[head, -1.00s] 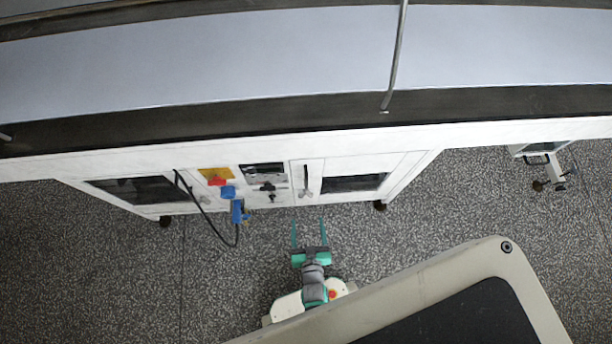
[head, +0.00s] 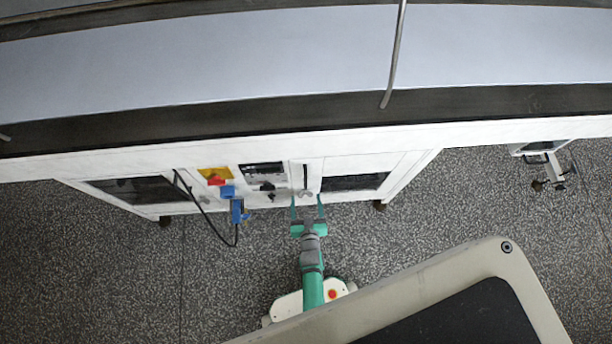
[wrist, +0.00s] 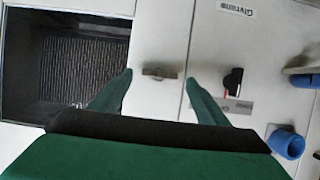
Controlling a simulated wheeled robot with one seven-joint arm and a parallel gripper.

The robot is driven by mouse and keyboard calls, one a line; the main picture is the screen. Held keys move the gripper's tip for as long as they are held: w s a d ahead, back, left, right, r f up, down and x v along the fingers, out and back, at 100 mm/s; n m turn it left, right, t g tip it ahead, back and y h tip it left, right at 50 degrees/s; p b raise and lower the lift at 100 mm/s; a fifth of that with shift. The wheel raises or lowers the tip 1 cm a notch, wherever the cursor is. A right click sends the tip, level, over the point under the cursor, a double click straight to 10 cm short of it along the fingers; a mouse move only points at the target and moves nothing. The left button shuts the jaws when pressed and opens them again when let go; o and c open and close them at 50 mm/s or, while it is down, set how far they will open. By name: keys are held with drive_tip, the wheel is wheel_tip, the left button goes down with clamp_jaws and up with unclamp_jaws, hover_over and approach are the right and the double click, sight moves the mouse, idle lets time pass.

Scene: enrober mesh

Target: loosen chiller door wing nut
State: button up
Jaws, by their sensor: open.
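The wing nut (wrist: 160,73) is a small grey-brown bar on the pale chiller door panel, lying crosswise in the wrist view. It also shows in the head view (head: 305,191), partly crowded by my fingertips. My gripper (head: 307,200) is open, its two green fingers pointing at the cabinet front. In the wrist view my gripper (wrist: 159,78) has a fingertip on each side of the nut, with gaps on both sides. Nothing is held. Whether the fingertips reach the nut's depth, I cannot tell.
A black-and-red knob (wrist: 233,82) sits right of the right finger. Blue connectors (wrist: 287,142) stick out farther right. A dark opening (wrist: 70,60) lies left. A black cable (head: 209,222) hangs left of my arm.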

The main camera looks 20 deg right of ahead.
drive_tip(key=shift+w, duration=0.2)
drive_tip(key=shift+c, duration=0.4)
drive_tip(key=c, duration=1)
drive_tip(key=shift+o, duration=0.2)
drive_tip(key=shift+s, duration=0.15)
